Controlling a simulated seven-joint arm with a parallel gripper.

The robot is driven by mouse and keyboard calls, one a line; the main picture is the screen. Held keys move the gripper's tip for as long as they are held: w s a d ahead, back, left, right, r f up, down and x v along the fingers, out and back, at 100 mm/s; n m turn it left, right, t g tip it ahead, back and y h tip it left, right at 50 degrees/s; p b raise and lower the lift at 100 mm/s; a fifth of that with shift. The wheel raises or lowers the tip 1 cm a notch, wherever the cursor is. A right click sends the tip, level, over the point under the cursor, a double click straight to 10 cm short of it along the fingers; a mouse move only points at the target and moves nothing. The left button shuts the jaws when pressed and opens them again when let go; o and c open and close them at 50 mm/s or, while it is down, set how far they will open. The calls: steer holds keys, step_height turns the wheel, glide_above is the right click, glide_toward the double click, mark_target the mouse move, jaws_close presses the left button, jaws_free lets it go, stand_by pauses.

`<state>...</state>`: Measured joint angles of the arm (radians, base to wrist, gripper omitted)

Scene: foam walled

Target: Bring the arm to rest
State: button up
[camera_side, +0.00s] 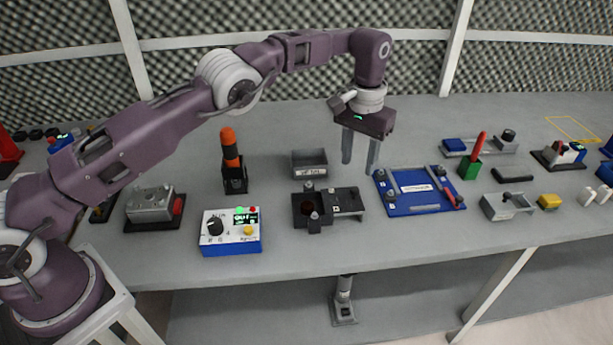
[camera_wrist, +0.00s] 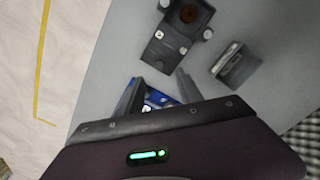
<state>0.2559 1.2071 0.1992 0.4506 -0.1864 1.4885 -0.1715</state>
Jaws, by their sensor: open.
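My gripper (camera_side: 360,152) hangs from my raised arm above the middle of the grey bench, fingers pointing down. Its two fingers are apart with nothing between them. In the side view the fingertips are near the left edge of a blue tray (camera_side: 417,209) with a white label. In the wrist view my gripper (camera_wrist: 157,85) shows its two fingers apart, with part of the blue tray (camera_wrist: 160,99) seen between and behind them. The height of the fingertips above the bench is hard to tell.
A dark open box (camera_side: 310,163) and a black fixture (camera_side: 348,201) stand left of the gripper. A blue-and-white control box (camera_side: 231,232) and an orange-handled tool (camera_side: 230,147) stand farther left. A red-tipped item in a green block (camera_side: 470,168) stands to the right.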

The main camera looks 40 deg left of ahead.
steer(key=s+a+r+t, duration=0.1)
steer(key=s+a+r, duration=0.15)
steer(key=r, duration=0.55)
steer(key=s+a+r+t, duration=0.1)
steer(key=s+a+r, duration=0.15)
steer(key=r, duration=0.55)
steer(key=s+a+r, duration=0.4)
steer(key=s+r, duration=0.3)
steer(key=s, duration=0.3)
steer(key=s+a+f+t, duration=0.1)
steer(key=s+f, duration=0.1)
steer(key=s, duration=1)
steer(key=s+a+f+t, duration=0.2)
steer(key=s+f, duration=0.1)
steer(key=s, duration=1)
steer(key=shift+a+f+t, duration=0.15)
steer(key=shift+f+t, duration=0.15)
steer(key=shift+f, duration=0.05)
